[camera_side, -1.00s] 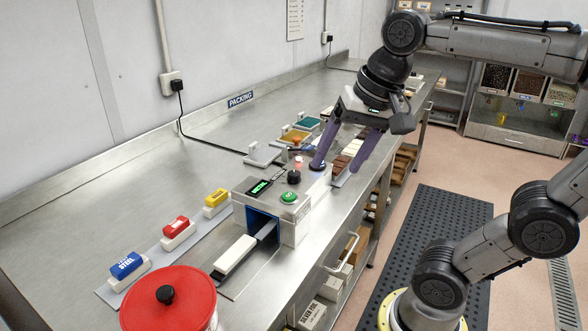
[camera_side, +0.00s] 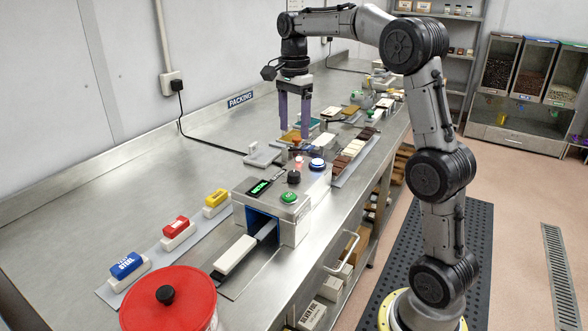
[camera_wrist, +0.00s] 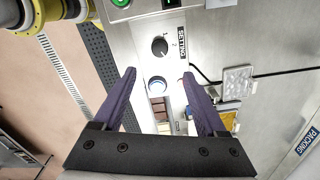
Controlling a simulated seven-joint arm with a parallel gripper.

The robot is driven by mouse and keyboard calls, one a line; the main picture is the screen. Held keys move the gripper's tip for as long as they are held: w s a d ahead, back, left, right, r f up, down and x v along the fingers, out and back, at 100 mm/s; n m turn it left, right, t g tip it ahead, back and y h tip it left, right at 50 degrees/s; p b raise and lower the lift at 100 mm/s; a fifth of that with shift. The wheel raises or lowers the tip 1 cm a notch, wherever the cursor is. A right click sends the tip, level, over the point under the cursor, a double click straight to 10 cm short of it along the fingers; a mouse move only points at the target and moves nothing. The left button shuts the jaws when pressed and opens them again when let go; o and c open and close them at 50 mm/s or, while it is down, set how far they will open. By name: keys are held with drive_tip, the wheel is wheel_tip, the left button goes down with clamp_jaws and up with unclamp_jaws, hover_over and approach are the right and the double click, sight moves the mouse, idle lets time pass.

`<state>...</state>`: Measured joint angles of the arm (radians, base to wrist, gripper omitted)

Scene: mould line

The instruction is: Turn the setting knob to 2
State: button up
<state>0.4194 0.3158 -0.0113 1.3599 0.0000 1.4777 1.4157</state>
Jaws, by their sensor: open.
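The black setting knob (camera_side: 294,177) is on top of the grey machine (camera_side: 270,217), behind the green button. In the wrist view the knob (camera_wrist: 159,46) sits on a pale panel beside a "SETTING" label (camera_wrist: 183,43), with a 2 printed near it. I cannot tell for sure which mark it points to. My gripper (camera_side: 294,134) is open and empty, pointing down, above and beyond the knob in the side view. Its purple fingers (camera_wrist: 158,76) touch nothing that I can see.
The green button (camera_side: 289,198) and a dark display with green text (camera_side: 258,187) are on the same machine. Bars and trays lie behind. A red lid (camera_side: 168,305) is at the front left.

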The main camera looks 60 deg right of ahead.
sight(294, 173)
wheel_tip(294, 173, down, 13)
drive_tip(key=shift+r, duration=0.2)
idle(0.3)
clamp_jaws()
